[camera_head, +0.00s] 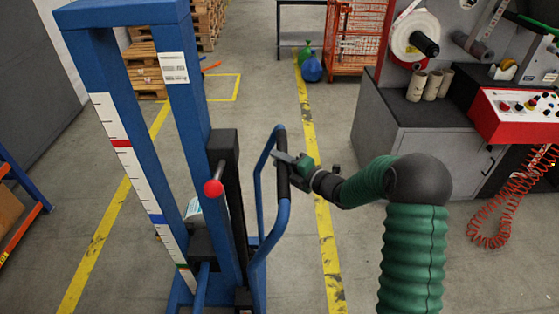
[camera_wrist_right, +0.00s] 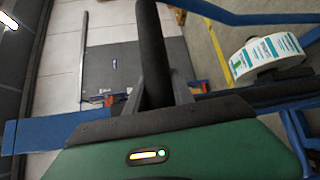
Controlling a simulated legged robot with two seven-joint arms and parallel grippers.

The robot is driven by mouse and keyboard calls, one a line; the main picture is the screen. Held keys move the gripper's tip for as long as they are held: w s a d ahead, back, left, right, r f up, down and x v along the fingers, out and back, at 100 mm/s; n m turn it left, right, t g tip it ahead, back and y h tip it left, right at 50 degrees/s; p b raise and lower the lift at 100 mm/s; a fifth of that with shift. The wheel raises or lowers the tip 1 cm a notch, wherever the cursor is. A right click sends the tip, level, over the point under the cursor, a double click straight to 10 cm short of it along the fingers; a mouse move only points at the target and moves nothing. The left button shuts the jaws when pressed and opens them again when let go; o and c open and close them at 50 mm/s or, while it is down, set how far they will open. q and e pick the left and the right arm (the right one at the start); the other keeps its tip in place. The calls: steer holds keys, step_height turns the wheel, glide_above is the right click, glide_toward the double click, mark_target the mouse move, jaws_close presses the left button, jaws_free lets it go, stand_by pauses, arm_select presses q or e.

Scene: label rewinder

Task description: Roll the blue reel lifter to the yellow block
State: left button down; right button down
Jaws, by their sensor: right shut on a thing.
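The blue reel lifter (camera_head: 196,110) stands upright in front of me, left of centre, with a ruled scale on its mast and a red-knobbed lever. Its looped blue handle (camera_head: 259,195) has a black grip, which crosses the right wrist view (camera_wrist_right: 151,50). My right gripper (camera_head: 287,162) is shut on that grip, with a finger on each side of it in the right wrist view (camera_wrist_right: 156,88). My left gripper is not in view. I cannot make out a yellow block; only yellow floor lines show.
A grey cabinet (camera_head: 408,150) and a machine with a red control panel (camera_head: 518,118) stand on the right. Pallets (camera_head: 150,70), a red cage (camera_head: 357,40) and a blue ball-like object (camera_head: 311,70) are further back. An orange-and-blue rack (camera_head: 25,225) stands at left. Floor around the yellow line (camera_head: 322,225) is clear.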

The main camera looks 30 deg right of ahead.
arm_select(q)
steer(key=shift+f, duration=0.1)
arm_select(e)
steer(key=shift+w+d+r, duration=0.1)
steer(key=shift+d+r, duration=0.05)
